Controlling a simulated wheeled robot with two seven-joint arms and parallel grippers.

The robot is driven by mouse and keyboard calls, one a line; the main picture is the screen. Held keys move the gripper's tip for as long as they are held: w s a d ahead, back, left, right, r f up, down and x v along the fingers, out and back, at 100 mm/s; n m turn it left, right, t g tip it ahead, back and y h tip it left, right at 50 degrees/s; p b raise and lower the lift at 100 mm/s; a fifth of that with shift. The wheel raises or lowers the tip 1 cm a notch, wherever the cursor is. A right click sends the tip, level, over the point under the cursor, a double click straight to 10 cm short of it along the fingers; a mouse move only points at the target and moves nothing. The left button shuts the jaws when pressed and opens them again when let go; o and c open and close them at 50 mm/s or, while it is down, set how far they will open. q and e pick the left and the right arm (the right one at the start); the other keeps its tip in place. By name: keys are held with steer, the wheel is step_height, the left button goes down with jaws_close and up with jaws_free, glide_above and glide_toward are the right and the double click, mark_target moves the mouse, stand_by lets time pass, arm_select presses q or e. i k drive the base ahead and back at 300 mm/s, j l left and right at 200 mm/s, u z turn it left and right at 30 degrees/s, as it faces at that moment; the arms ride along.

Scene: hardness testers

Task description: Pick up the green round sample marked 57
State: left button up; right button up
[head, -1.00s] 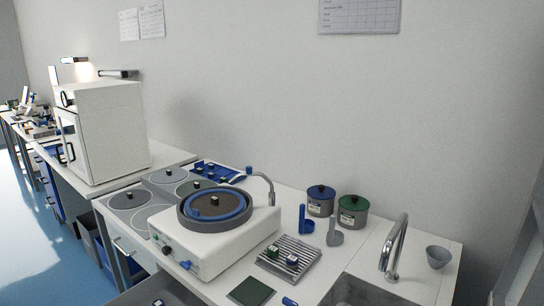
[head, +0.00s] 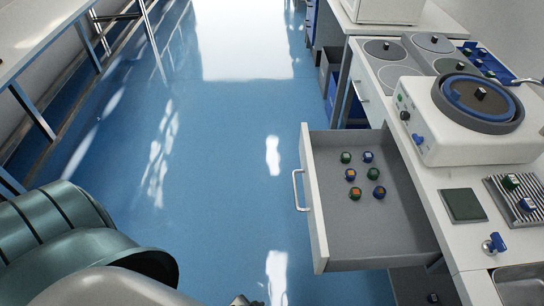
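An open drawer (head: 330,240) holds several small round samples. Three have green bodies: one at the back left (head: 346,157), one at the middle right (head: 373,173) and one at the front left (head: 355,193).
A grinding machine (head: 440,145) stands on the counter right of the drawer. A green square pad (head: 463,205) and a ribbed rack (head: 528,214) with small samples lie in front of it. The blue floor (head: 220,200) left of the drawer is clear.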

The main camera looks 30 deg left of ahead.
mark_target(511, 181)
steer(key=i+j+u, duration=0.1)
steer(key=u, duration=0.55)
steer(key=z, duration=1.35)
